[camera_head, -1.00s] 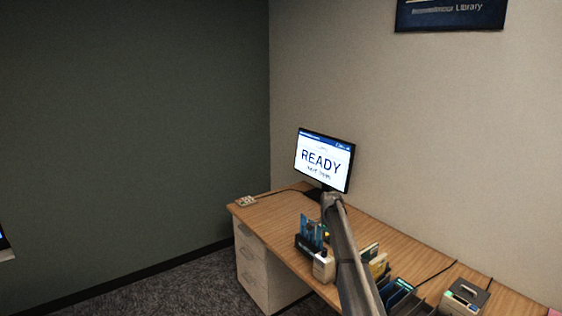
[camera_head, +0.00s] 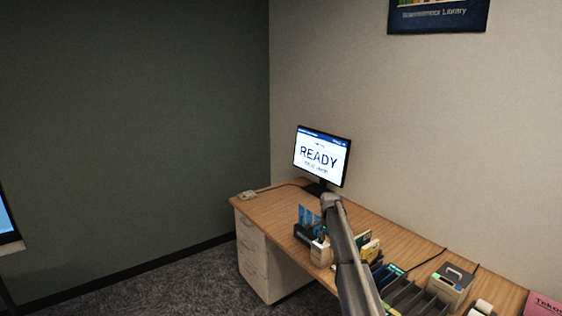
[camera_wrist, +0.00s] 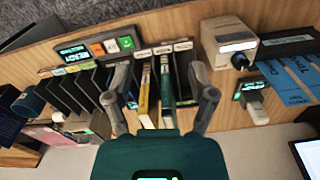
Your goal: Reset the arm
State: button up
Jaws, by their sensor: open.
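My gripper (camera_wrist: 160,72) shows in the wrist view with its two grey fingers spread wide apart. It is open, and nothing is held between the fingers. Beyond the fingers, thin upright books or cases (camera_wrist: 165,92) stand in a slotted holder on the desk; I cannot tell the exact gap to them. My arm (camera_head: 345,250) shows in the head view as a grey link reaching over the desk. My gripper cannot be clearly made out there.
The wooden desk (camera_head: 275,210) runs along the wall. It bears a monitor (camera_head: 321,157) reading READY, a card holder (camera_head: 306,228), a dark slotted rack (camera_head: 405,296) and a small device (camera_head: 451,283). A pink box (camera_head: 543,306) is at the right. Carpet is clear at left.

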jog(key=s+f+n+b, duration=0.3)
jog(key=s+n, duration=0.1)
jog(key=s, duration=1.1)
jog(key=s+a+f+n+b, duration=0.1)
jog(key=s+f+n+b, duration=0.2)
jog(key=s, duration=1.2)
jog(key=s+a+f+n+b, duration=0.1)
jog(key=s+f+n+b, duration=0.2)
jog(key=s, duration=1.2)
jog(key=n, duration=0.2)
jog(key=shift+f+n, duration=0.3)
jog(key=shift+f, duration=0.1)
